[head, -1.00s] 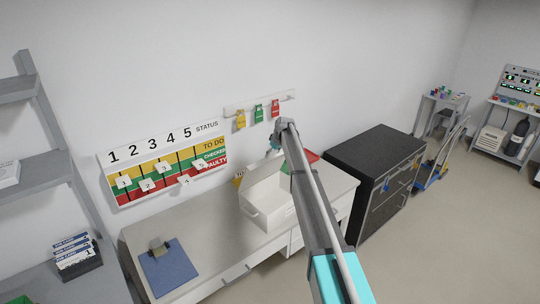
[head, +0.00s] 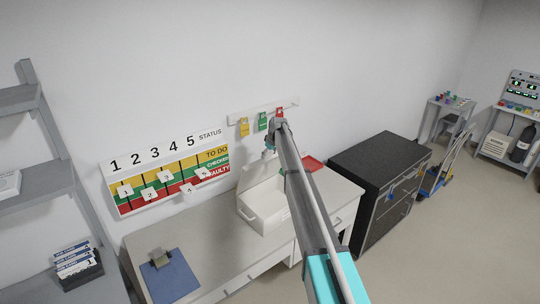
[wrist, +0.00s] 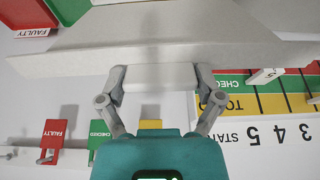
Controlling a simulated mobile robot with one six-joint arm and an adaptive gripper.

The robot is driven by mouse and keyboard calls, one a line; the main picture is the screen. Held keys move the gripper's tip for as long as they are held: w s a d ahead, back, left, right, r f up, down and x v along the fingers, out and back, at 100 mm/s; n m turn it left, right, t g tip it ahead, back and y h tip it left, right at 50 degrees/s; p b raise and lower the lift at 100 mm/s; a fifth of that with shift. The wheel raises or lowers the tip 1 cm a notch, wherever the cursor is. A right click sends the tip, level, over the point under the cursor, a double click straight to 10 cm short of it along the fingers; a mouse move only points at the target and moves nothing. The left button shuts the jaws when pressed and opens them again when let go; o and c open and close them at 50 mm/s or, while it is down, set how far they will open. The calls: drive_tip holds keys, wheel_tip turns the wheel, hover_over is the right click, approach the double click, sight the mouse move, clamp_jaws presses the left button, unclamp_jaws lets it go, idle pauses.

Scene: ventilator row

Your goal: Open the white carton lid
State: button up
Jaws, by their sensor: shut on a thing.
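The white carton (head: 264,214) stands on the bench, and I look into part of its open inside. Its lid (head: 258,177) is raised at the back of the carton, tilted up towards the wall. My gripper (head: 270,149) is above the lid at the end of my arm. In the wrist view my gripper (wrist: 160,77) is shut on a white tab (wrist: 160,78) that joins the edge of the broad white lid panel (wrist: 150,35). My arm covers the carton's right part in the head view.
A numbered status board (head: 165,178) hangs on the wall left of the carton. Coloured tags (head: 262,121) hang from a rail above it. A blue clipboard (head: 172,279) lies on the bench (head: 215,262) at left. A red tray (head: 314,163) lies behind my arm. A black cabinet (head: 375,165) stands at right.

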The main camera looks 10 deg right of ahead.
drive_tip(key=shift+w+a, duration=0.1)
drive_tip(key=shift+a, duration=0.05)
idle(0.8)
drive_tip(key=o, duration=1.1)
drive_tip(key=shift+c, duration=0.2)
